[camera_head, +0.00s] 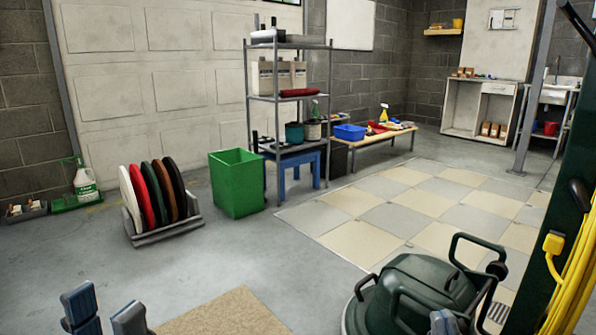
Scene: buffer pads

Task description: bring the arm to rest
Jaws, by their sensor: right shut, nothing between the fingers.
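My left gripper (105,315) shows at the bottom left edge, its two blue-grey fingers spread apart with nothing between them. My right gripper (443,322) shows only as a small blue-grey tip at the bottom edge, in front of the dark green floor machine (420,285). It is shut and holds nothing. Most of both arms is out of view.
A green bin (237,185) stands beside the rack, with a metal shelf (290,100) behind it. A tan mat (225,315) lies in front. A low bench (375,137) stands further back. A yellow cable (578,265) hangs at the right. The grey floor between is clear.

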